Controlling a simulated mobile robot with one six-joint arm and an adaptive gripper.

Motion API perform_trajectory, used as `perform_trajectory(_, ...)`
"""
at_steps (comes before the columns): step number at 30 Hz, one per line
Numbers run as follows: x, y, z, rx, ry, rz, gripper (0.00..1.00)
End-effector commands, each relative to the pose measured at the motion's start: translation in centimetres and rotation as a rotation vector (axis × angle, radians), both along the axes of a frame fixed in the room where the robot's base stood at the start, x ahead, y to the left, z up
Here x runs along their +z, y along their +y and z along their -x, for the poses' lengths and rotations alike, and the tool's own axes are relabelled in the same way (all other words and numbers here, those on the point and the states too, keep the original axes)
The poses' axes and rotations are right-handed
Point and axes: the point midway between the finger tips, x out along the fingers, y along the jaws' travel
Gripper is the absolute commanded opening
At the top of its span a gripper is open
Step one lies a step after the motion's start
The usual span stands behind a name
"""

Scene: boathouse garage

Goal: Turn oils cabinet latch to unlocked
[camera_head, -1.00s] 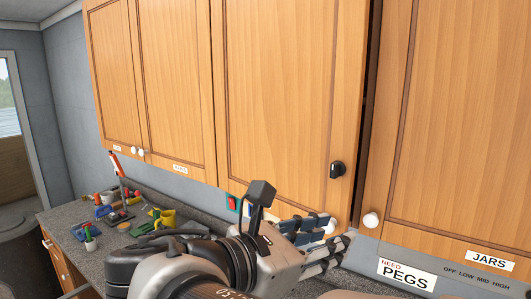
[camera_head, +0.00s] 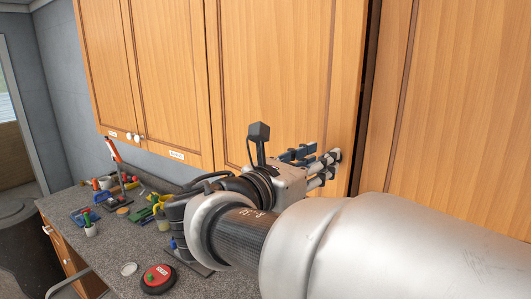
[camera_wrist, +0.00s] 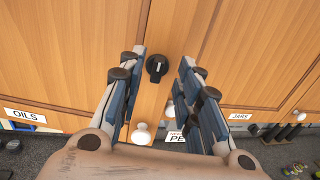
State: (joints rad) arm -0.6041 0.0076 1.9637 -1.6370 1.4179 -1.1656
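The oils cabinet latch (camera_wrist: 157,68) is a small black round knob with a pale pointer mark that looks close to upright. It sits on the oils cabinet door (camera_wrist: 70,60), whose OILS label (camera_wrist: 25,115) is at the lower left in the wrist view. I see no clear contact, and the remaining distance is hard to judge. In the head view my gripper (camera_head: 325,162) is close to the door's lower right, and the latch is hidden behind it.
A white door knob (camera_wrist: 141,133) is below the latch, between my fingers in the wrist view. The JARS cabinet (camera_wrist: 260,60) is to the right. The counter (camera_head: 110,235) below holds several tools and a red-black round object (camera_head: 157,279).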

Motion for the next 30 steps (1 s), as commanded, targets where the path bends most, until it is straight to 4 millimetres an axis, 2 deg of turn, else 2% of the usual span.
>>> perform_trajectory(1, 0.0, -0.8, -0.6, -0.005, 0.001, -0.001, 0.32)
perform_trajectory(6, 0.0, -2.2, -2.1, -0.002, 0.0, -0.001, 0.32)
perform_trajectory(18, 0.0, -2.7, -2.6, 0.0, 0.001, -0.001, 0.32)
perform_trajectory(30, 0.0, -2.7, -2.6, 0.0, 0.0, -0.001, 0.06)
